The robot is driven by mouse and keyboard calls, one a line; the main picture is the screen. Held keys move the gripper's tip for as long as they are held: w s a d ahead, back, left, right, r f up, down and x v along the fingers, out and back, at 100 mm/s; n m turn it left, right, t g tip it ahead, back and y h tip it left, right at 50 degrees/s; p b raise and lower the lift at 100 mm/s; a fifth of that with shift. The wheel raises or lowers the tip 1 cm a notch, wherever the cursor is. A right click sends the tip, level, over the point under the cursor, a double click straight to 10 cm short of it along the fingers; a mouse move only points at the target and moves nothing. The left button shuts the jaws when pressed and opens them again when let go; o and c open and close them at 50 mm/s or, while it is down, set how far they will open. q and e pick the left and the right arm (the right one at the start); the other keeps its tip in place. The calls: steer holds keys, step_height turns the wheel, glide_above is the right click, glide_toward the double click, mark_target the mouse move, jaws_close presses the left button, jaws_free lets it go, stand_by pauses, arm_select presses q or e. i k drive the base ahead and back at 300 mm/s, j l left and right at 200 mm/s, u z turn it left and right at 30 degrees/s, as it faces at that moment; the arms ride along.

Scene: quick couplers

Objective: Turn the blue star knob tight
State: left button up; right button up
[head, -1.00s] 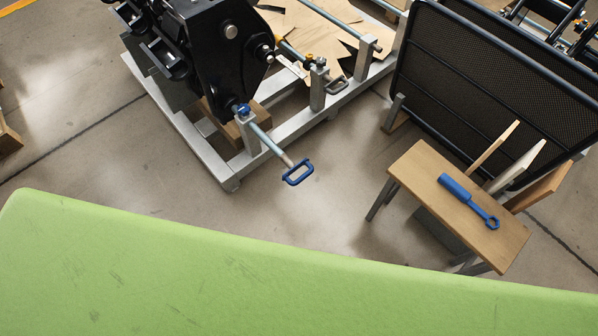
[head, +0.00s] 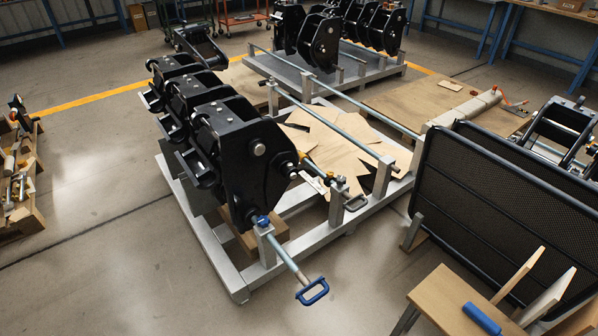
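The blue star knob (head: 263,221) is small in the head view. It sits on top of a grey upright post at the near corner of the grey steel frame (head: 225,262). A pale steel rod (head: 286,257) passes by the post just below the knob and ends in a blue loop handle (head: 313,291). Black couplers (head: 240,155) stand on the frame behind the knob. How tight the knob sits cannot be told. Neither of my grippers is in view.
A small wooden table (head: 450,300) with a blue-handled tool (head: 482,318) stands at the lower right, partly cut off. A black mesh panel (head: 490,200) leans behind it. A crate of parts (head: 22,185) is at the left edge. Floor in front of the frame is clear.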

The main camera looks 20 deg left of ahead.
mark_target(263, 222)
steer(key=u, duration=0.85)
